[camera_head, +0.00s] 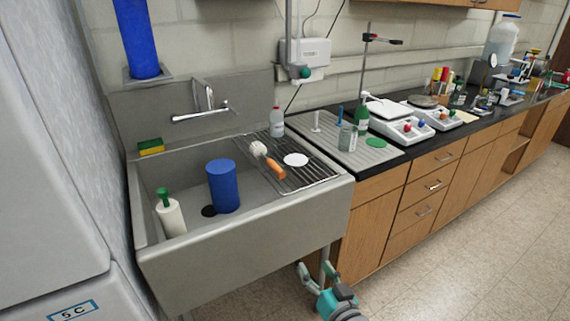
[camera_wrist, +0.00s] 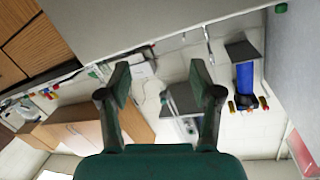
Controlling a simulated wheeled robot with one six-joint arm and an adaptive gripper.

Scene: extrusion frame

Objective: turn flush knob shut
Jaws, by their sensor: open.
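A small round green knob (camera_head: 305,72) shows on the front of a white wall box (camera_head: 306,52), above the back right corner of the sink. It is the likely flush knob; how far it is turned cannot be told. My gripper (camera_head: 318,268) is low in front of the sink's right side, well below and apart from the knob. In the wrist view its two fingers (camera_wrist: 160,82) are spread with nothing between them. I cannot pick out the knob for certain in the wrist view.
The grey sink (camera_head: 225,258) holds a blue cylinder (camera_head: 223,186) and a white green-topped bottle (camera_head: 170,214). A wire rack (camera_head: 318,168) carries a brush (camera_head: 267,163). A faucet (camera_head: 203,108) is behind. Wooden cabinets (camera_head: 370,205) stand right; the floor (camera_head: 465,240) in front is clear.

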